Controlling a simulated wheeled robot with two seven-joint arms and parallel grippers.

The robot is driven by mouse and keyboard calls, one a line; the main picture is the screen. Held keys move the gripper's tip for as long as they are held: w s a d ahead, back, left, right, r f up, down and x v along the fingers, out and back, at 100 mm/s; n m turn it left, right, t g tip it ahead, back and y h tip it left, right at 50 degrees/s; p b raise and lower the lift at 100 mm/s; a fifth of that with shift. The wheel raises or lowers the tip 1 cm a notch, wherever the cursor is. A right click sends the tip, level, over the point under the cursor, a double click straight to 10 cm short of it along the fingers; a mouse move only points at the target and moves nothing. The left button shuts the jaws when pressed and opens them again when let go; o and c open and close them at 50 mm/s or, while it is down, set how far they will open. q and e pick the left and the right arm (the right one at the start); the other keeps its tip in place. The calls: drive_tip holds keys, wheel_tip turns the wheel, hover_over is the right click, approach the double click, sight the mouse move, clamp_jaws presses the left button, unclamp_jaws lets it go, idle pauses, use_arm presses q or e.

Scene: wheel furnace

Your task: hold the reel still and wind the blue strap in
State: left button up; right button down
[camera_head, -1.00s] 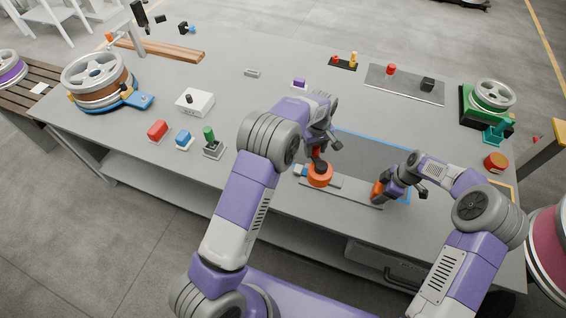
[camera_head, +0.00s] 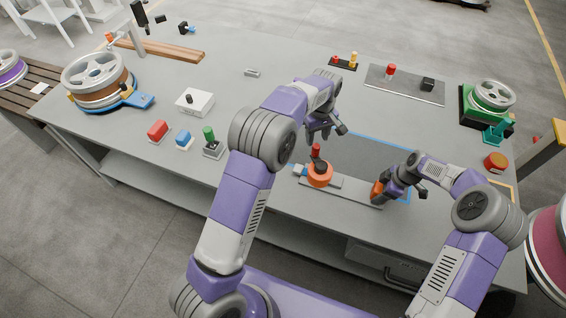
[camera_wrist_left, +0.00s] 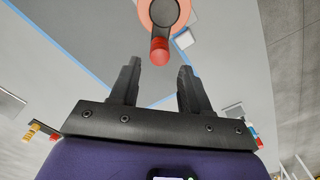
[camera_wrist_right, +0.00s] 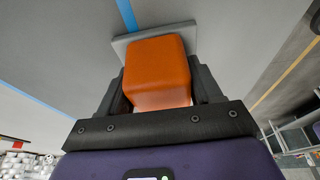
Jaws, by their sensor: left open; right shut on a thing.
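The reel (camera_head: 320,178) is an orange drum with a dark crank and red knob (camera_head: 316,151), standing on a grey base plate (camera_head: 348,191). My left gripper (camera_head: 327,135) is open and empty, just behind and above the knob. In the left wrist view the red knob (camera_wrist_left: 159,52) lies beyond the open fingertips (camera_wrist_left: 158,75), apart from them. My right gripper (camera_head: 382,194) is shut on an orange block (camera_wrist_right: 157,72) at the right end of the base plate.
A blue-outlined dark mat (camera_head: 375,155) lies behind the reel. A white box (camera_head: 195,102) is farther back.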

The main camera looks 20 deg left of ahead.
idle(0.4)
drive_tip(key=shift+c, duration=0.6)
unclamp_jaws()
drive_tip(key=shift+v, duration=3.75)
drive_tip(key=v, duration=1.2)
